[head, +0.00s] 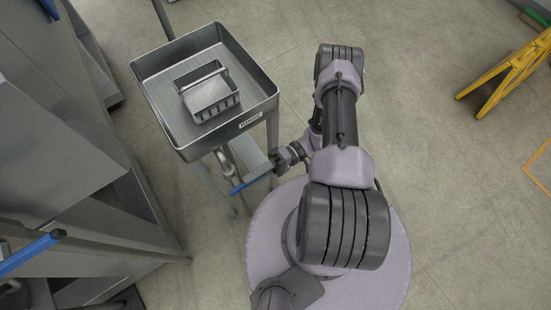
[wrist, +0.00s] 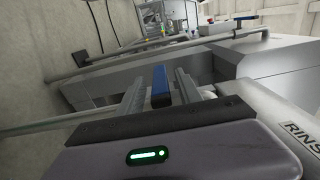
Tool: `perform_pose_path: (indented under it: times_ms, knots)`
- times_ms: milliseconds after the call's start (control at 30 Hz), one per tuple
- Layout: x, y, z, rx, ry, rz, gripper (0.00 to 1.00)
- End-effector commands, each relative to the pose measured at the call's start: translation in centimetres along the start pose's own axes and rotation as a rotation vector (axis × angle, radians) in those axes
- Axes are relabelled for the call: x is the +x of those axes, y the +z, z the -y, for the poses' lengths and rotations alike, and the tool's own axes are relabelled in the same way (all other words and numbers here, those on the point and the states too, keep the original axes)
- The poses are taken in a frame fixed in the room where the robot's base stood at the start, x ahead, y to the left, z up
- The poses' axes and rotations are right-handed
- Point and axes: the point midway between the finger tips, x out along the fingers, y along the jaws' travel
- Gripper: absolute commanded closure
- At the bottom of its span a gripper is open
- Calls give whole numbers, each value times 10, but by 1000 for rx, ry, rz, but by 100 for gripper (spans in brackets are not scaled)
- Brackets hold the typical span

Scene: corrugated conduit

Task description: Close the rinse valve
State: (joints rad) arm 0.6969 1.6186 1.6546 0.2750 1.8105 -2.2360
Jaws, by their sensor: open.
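The rinse valve's blue lever (head: 250,181) sticks out below the steel basin (head: 271,92), which bears a RINSE label (head: 250,121). In the head view, the lever slants from lower left up to my gripper (head: 277,160). In the wrist view, the blue lever (wrist: 160,86) shows between the two fingers of my gripper (wrist: 161,76), with a gap on each side. The gripper is open and not clamped on it. The valve body under the basin is partly hidden.
A slotted metal basket (head: 212,101) stands in the basin. Steel cabinets (head: 50,140) fill the left side, with another blue handle (head: 30,253) at lower left. A yellow folding stand (head: 510,72) is at far right. The floor (head: 440,150) right of my arm is clear.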

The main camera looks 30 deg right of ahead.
Motion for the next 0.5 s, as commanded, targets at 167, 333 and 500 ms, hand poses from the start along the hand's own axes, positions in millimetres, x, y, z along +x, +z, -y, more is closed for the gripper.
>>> perform_pose_path:
  times_ms: [167, 333, 500]
  knots:
    - [-32, 0, 1, -2, 2, -5, 58]
    - [-80, 0, 0, -2, 2, -4, 58]
    - [-130, 0, -2, -2, 2, -3, 58]
